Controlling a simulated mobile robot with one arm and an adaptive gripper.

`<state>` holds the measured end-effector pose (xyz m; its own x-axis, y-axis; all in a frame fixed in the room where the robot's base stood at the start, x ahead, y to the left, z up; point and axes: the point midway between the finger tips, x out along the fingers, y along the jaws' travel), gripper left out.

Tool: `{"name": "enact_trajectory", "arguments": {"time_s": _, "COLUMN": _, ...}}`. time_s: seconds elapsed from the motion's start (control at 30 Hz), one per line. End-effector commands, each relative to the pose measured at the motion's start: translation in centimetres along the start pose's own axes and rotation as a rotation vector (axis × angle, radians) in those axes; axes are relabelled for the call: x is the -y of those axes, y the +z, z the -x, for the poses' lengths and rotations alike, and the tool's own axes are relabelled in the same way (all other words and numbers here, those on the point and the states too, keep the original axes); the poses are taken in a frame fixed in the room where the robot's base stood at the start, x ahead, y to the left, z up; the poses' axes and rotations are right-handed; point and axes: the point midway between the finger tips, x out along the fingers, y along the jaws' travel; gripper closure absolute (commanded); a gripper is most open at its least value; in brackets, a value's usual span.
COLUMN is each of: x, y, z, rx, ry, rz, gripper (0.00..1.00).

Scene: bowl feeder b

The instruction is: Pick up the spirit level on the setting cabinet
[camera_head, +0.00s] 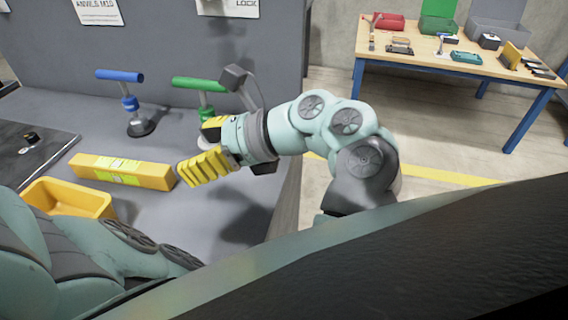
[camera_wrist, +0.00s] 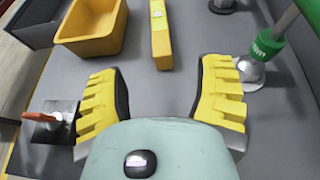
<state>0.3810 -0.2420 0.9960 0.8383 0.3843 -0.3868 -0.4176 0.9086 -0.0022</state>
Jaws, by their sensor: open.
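The spirit level is a long yellow bar (camera_head: 122,172) with pale yellow-green patches, lying on the grey cabinet top (camera_head: 150,215). In the wrist view the spirit level (camera_wrist: 161,40) points away from me, its near end just beyond and between my fingertips. My gripper (camera_head: 197,150) has yellow ribbed fingers, spread apart, and is just right of the level's right end in the head view. In the wrist view my gripper (camera_wrist: 163,75) is open with nothing between its fingers. I cannot tell its exact height above the top.
A yellow bin (camera_head: 68,198) stands near the level. A blue-handled post (camera_head: 130,100) and a green-handled post (camera_head: 203,90) stand behind. An orange-handled fitting (camera_wrist: 45,117) is left in the wrist view. A wooden table (camera_head: 425,55) with tools stands farther off.

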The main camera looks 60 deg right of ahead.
Motion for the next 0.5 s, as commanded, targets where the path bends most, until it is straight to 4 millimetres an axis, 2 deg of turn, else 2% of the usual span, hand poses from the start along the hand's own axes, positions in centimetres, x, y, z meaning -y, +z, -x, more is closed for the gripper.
{"name": "enact_trajectory", "arguments": {"time_s": 0.3, "x": -0.2, "y": 0.4, "z": -6.6, "rx": 0.004, "ry": 0.011, "rz": 0.003, "gripper": 0.33}}
{"name": "enact_trajectory", "arguments": {"time_s": 0.5, "x": -0.2, "y": 0.2, "z": -8.8, "rx": 0.004, "ry": 0.010, "rz": 0.000, "gripper": 0.33}}
